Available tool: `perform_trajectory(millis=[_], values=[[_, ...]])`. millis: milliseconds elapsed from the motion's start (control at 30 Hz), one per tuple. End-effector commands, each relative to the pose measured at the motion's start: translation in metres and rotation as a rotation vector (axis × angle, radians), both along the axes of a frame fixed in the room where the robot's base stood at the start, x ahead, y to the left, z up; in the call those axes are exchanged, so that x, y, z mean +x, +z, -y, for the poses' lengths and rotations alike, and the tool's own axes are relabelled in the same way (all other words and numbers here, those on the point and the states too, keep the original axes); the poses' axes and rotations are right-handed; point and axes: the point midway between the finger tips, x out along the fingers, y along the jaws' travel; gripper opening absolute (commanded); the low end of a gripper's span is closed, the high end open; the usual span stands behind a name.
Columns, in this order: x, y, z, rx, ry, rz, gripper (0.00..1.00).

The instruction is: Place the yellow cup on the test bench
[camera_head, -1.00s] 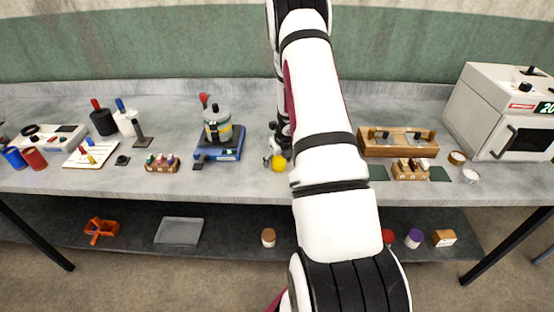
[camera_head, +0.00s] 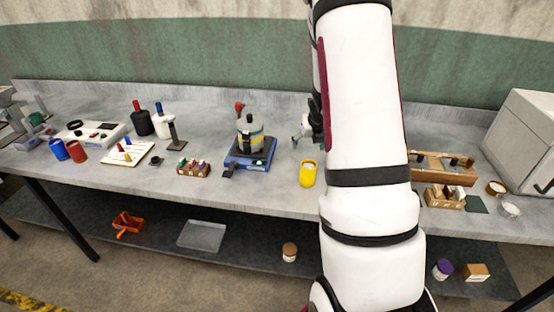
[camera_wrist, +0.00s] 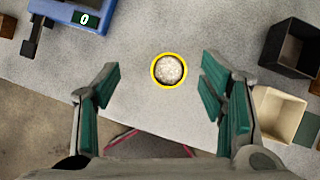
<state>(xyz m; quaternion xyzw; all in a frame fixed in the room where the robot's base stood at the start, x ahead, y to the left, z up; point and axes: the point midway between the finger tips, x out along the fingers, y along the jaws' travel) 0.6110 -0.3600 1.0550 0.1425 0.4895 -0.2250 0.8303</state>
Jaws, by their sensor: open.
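The yellow cup (camera_head: 307,174) stands upright on the grey test bench (camera_head: 285,195), near its front edge. In the wrist view the cup (camera_wrist: 168,70) shows from above as a yellow rim around pale, grainy contents. My gripper (camera_wrist: 165,90) is open, with its green-padded fingers apart on either side of the view and nothing held between them. The cup lies ahead of and between the fingers, and I see no contact.
A blue scale (camera_head: 250,153) with a grey pot (camera_head: 250,133) on it stands left of the cup. A wooden rack (camera_head: 445,197) is to the right, beyond my arm. A dark box and a cream box (camera_wrist: 278,112) are right of the fingers. The bench around the cup is clear.

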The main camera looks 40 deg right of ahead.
Motion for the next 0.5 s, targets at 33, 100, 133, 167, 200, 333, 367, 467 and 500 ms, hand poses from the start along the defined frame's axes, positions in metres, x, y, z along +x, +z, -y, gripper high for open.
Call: perform_trajectory(millis=[33,100,133,167,200,333,367,467,500], values=[[0.012,0.03,-0.007,0.0,-0.091,0.072,0.64],[0.022,0.069,-0.017,0.022,-0.256,0.178,0.64],[0.025,0.085,-0.022,0.038,-0.33,0.225,0.64],[0.026,0.102,-0.027,0.057,-0.404,0.271,0.64],[0.026,0.121,-0.035,0.087,-0.501,0.329,0.64],[0.015,0.177,-0.068,0.222,-0.806,0.5,0.64],[0.01,0.188,-0.077,0.26,-0.874,0.535,0.64],[-0.01,0.217,-0.109,0.403,-1.101,0.629,0.64],[-0.02,0.226,-0.123,0.467,-1.189,0.657,0.64]])
